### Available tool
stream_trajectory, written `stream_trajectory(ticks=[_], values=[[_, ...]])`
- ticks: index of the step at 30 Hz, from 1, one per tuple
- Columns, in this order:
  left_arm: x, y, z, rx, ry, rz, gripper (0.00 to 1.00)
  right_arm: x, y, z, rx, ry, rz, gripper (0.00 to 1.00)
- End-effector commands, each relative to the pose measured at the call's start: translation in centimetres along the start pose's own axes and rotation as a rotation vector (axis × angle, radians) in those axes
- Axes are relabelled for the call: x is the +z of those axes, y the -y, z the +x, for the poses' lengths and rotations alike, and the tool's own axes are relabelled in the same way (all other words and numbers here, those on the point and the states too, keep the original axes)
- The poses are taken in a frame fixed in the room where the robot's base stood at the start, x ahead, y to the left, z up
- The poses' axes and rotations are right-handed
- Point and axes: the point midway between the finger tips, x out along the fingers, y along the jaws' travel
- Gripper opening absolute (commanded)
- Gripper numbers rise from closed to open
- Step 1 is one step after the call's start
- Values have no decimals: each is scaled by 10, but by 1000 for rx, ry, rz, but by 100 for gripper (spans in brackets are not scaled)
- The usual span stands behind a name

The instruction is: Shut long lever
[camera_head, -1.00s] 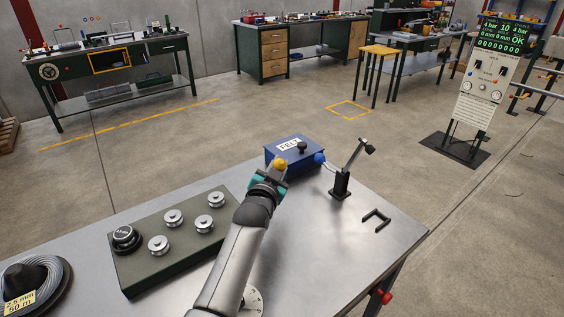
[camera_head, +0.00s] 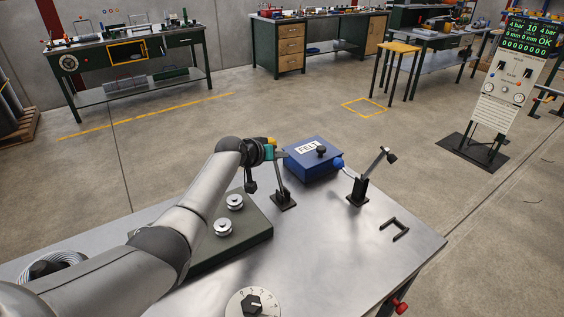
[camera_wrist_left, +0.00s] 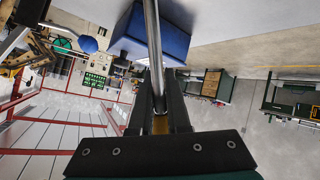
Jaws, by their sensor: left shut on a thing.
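A lever (camera_head: 279,178) with a metal rod rises from a black base (camera_head: 283,201) on the bench, left of the blue felt box. My left gripper (camera_head: 272,152) is shut on the upper part of this rod, which also runs between the fingers in the left wrist view (camera_wrist_left: 153,50). The frames do not clearly show which lever is longer. My right gripper is out of view.
The blue FELT box (camera_head: 318,173) sits close beside the held lever. A dark plate (camera_head: 260,226) with metal spools lies partly under my left arm. A black U-shaped piece (camera_head: 396,229) and a numbered dial (camera_head: 253,303) are on the bench (camera_head: 335,250). The front middle is clear.

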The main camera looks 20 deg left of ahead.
Motion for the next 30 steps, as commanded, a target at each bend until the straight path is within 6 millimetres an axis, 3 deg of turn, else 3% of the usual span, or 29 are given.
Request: stream_trajectory(ticks=[1, 9, 29, 30], values=[[-7, 3, 3, 12, -3, -23, 0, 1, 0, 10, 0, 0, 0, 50], [-6, 12, 10, 28, 27, -63, 0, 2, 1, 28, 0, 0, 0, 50], [-6, 15, 11, 26, 28, -58, 0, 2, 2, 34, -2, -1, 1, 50], [-6, 15, 11, 26, 27, -58, 20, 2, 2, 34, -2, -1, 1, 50]])
